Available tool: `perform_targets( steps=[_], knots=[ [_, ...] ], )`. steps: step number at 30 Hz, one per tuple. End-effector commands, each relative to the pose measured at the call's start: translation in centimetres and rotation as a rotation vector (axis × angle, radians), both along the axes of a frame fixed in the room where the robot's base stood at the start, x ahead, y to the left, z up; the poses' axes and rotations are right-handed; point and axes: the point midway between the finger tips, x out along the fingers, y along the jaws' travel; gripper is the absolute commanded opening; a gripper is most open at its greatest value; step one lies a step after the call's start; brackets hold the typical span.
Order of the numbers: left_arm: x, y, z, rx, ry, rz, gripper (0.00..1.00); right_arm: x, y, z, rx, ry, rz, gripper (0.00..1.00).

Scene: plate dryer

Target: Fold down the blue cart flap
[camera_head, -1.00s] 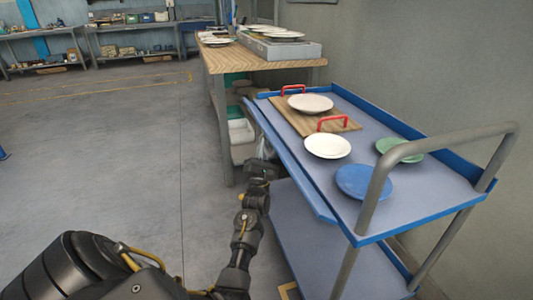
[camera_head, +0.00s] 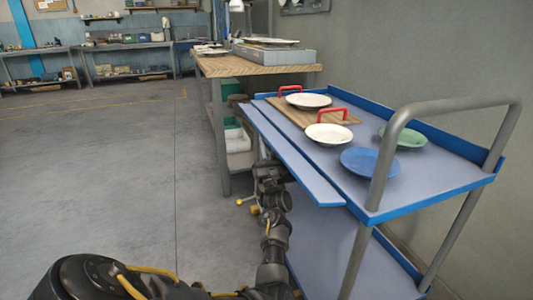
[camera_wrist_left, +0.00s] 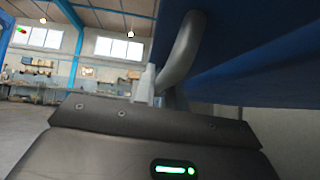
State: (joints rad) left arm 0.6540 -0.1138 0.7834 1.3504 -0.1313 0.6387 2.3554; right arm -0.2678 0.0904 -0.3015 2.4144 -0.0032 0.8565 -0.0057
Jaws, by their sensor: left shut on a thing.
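The blue cart (camera_head: 430,208) stands at the right. Its flap (camera_head: 290,155) is a long strip along the cart's left side, sticking outward close to level with the top. My left gripper (camera_head: 266,163) is low beside the cart, partly hidden under the flap's outer edge. In the left wrist view, the blue underside (camera_wrist_left: 255,75) hangs above the gripper. A grey curved bar (camera_wrist_left: 180,55) comes down from it to the pale fingertip (camera_wrist_left: 146,82). The jaws are shut, seemingly on this bar; the contact itself is hidden. My right gripper is not in view.
On the cart top are a wooden tray with red handles (camera_head: 333,114), two white plates (camera_head: 329,134), a blue plate (camera_head: 370,162) and a green plate (camera_head: 403,138). A wooden workbench (camera_head: 255,65) stands behind the cart. The floor at the left is clear.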

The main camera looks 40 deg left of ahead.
Motion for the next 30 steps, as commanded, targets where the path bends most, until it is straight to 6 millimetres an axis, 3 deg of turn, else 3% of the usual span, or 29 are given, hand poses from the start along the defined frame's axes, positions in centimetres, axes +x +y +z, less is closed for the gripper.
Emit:
perform_targets(
  steps=[25, 26, 27, 30],
  knots=[
    [0.28, -0.08, -0.52, -0.044, -0.081, 0.001, 0.0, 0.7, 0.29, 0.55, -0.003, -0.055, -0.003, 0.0],
    [0.28, -0.08, -0.52, -0.044, -0.081, 0.001, 0.14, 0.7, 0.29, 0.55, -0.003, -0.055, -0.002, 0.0],
    [0.28, -0.08, -0.51, -0.044, -0.081, 0.001, 0.19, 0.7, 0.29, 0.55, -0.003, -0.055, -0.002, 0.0],
    [0.29, -0.09, -0.5, -0.044, -0.081, 0.001, 0.22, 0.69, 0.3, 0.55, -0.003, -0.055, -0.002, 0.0]
  ],
)
